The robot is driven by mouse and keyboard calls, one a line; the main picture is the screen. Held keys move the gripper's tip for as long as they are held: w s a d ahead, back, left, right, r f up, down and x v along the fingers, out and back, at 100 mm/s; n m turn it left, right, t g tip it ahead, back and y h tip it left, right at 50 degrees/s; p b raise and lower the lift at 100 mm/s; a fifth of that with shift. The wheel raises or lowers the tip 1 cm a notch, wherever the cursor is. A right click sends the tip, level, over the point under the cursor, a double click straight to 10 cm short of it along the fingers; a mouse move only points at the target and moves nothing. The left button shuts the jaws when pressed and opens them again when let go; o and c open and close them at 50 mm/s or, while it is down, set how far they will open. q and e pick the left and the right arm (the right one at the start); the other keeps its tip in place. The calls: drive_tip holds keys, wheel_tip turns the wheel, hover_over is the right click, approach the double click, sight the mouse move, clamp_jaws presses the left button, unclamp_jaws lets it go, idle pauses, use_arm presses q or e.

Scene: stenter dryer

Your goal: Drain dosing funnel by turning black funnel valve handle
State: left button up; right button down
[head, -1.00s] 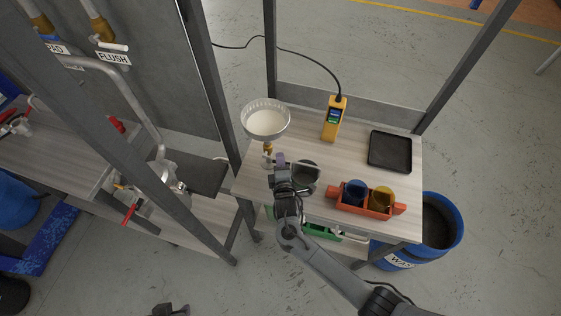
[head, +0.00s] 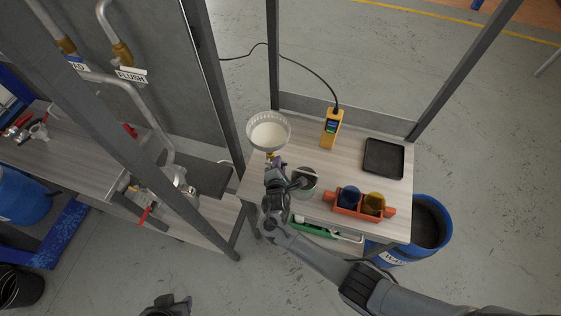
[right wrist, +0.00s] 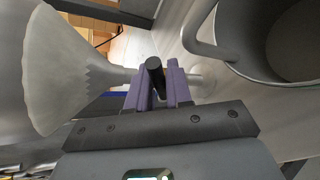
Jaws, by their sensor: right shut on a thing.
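The dosing funnel (head: 268,133) is a wide bowl with white contents, standing at the left back of the wooden table. In the right wrist view its pale cone (right wrist: 60,70) is at the left, with a metal stem running right. My right gripper (head: 276,164) is just below the funnel, beside its brass valve. In the right wrist view the purple fingers (right wrist: 158,85) are shut on the black funnel valve handle (right wrist: 155,66). The gripper hides most of the handle in the head view. My left gripper (head: 166,306) is low at the bottom edge, its fingers unclear.
A metal jug (right wrist: 232,66) stands close to my right gripper; it also shows in the head view (head: 305,183). An orange holder (head: 345,209) with blue and yellow cups, a yellow meter (head: 332,128) and a black tray (head: 384,157) stand on the table. A frame post (head: 273,60) rises behind the funnel.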

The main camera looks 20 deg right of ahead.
drive_tip(key=shift+w+a+r+n+p, duration=0.15)
drive_tip(key=shift+a+r+n+p, duration=0.05)
drive_tip(key=shift+r+n+p, duration=0.25)
drive_tip(key=shift+f, duration=0.1)
drive_tip(key=c, duration=1.1)
unclamp_jaws()
drive_tip(key=p+v, duration=0.2)
drive_tip(key=v, duration=0.8)
drive_tip(key=shift+s+a+r, duration=0.2)
drive_tip(key=shift+a+r, duration=0.05)
drive_tip(key=shift+a, duration=0.1)
